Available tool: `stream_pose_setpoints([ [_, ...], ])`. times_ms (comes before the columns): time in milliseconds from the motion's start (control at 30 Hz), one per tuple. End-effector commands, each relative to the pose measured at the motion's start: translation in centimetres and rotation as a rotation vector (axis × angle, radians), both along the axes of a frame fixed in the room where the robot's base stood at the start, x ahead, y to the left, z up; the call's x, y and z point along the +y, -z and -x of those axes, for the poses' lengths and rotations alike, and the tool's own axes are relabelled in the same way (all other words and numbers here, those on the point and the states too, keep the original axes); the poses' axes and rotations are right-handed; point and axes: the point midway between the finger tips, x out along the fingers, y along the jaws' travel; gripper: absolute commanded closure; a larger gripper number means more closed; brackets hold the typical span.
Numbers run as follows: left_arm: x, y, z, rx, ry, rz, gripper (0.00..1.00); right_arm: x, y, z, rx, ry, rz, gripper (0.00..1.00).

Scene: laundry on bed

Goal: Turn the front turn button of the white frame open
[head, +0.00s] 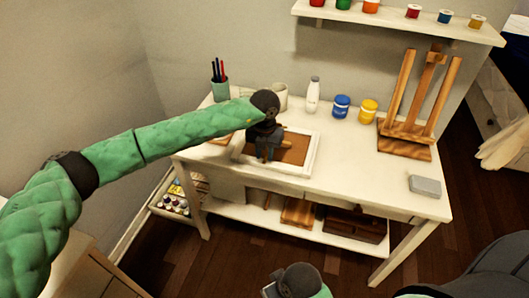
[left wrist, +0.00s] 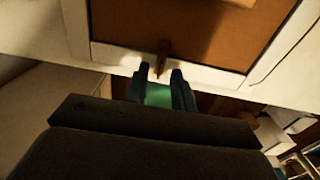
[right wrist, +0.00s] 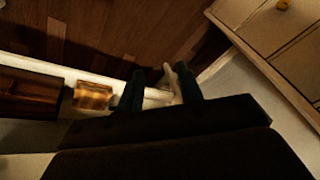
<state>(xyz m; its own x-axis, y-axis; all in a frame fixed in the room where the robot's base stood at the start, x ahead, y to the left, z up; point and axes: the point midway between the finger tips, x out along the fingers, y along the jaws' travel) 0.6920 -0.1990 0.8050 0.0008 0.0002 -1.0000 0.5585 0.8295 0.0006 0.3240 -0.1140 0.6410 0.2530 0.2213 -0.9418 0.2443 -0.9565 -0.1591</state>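The white frame (head: 309,159) lies flat on the white table, its brown back panel (head: 294,152) facing up. In the left wrist view the frame's near edge (left wrist: 190,65) crosses the top. The front turn button (left wrist: 163,56), a small brown wooden piece, lies across that edge, pointing from the panel towards my gripper. My left gripper (left wrist: 160,72) is open, its two fingertips just short of the button, one to either side of its line; contact cannot be told. In the head view my left gripper (head: 266,152) hides part of the frame. My right gripper (right wrist: 160,76) is open and empty, low before the table.
On the table (head: 350,182) are a pen cup (head: 220,91), a white bottle (head: 313,96), blue (head: 341,106) and yellow (head: 368,110) paint jars, a wooden easel (head: 407,140) and a grey box (head: 425,186). Paint pots stand on a wall shelf (head: 400,21).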

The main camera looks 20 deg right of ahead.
Motion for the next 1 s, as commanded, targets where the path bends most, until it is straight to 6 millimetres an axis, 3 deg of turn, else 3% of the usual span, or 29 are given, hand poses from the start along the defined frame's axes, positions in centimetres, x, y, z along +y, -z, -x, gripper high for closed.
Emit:
stream_pose_setpoints([
  [300, 0.0, 0.7, 0.0, 0.001, 0.000, -0.001, 0.75, 0.1, -0.6, -0.1, -0.004, 0.003, -0.002, 0.64],
  [433, 0.0, 0.7, 0.0, 0.000, 0.000, 0.000, 0.98, 0.1, -0.5, -0.1, -0.003, 0.002, -0.003, 0.64],
  [467, 0.0, 0.7, 0.0, 0.000, 0.000, 0.000, 1.00, 0.1, -0.5, 0.0, -0.001, 0.002, -0.003, 0.64],
  [833, 0.0, 0.8, 0.0, 0.000, 0.018, 0.000, 1.00, 0.3, 0.5, 0.4, 0.005, -0.002, -0.007, 0.64],
  [1000, 0.0, 0.9, 0.0, 0.000, 0.064, 0.000, 1.00, 1.5, 1.7, -0.3, -0.033, -0.012, -0.035, 0.64],
])
